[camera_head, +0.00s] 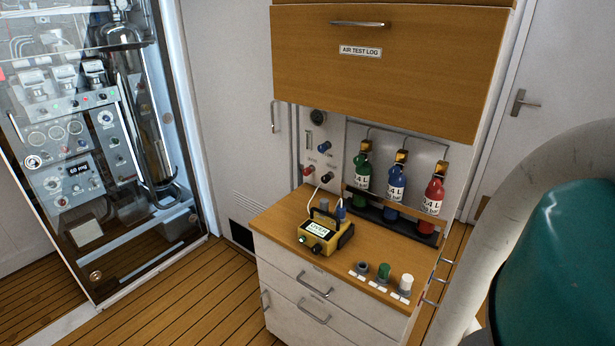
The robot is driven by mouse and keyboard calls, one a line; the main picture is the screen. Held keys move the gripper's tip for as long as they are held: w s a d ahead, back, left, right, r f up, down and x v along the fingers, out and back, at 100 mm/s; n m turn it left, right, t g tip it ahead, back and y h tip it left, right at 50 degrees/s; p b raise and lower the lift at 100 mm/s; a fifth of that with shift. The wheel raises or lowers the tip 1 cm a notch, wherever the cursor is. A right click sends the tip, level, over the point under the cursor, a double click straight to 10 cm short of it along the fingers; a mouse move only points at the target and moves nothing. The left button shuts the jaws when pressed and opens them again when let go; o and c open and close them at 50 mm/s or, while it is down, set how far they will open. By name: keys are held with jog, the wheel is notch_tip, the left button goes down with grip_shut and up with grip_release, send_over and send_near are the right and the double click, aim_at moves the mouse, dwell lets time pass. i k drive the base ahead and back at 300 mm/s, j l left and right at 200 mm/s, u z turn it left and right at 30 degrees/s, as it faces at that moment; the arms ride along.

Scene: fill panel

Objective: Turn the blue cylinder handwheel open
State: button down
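The blue cylinder (396,187) stands upright between a green cylinder (362,168) and a red cylinder (431,208) in a dark rack at the back of the wooden counter. A brass-coloured valve (402,156) tops the blue cylinder. Its handwheel is too small to make out clearly, and I cannot tell how far it is turned. My gripper is not in view. Part of my arm, pale with a teal cap, fills the right side, apart from the cylinders in the picture.
A yellow device (325,233) with a cable stands on the counter (283,224). Several small coloured items line its front edge. A grey panel (318,160) with knobs stands left of the cylinders. A wooden cabinet front (390,85) overhangs them. Open floor (205,290) lies left.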

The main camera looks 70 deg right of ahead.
aim_at(394, 172)
jog(key=z, duration=1.95)
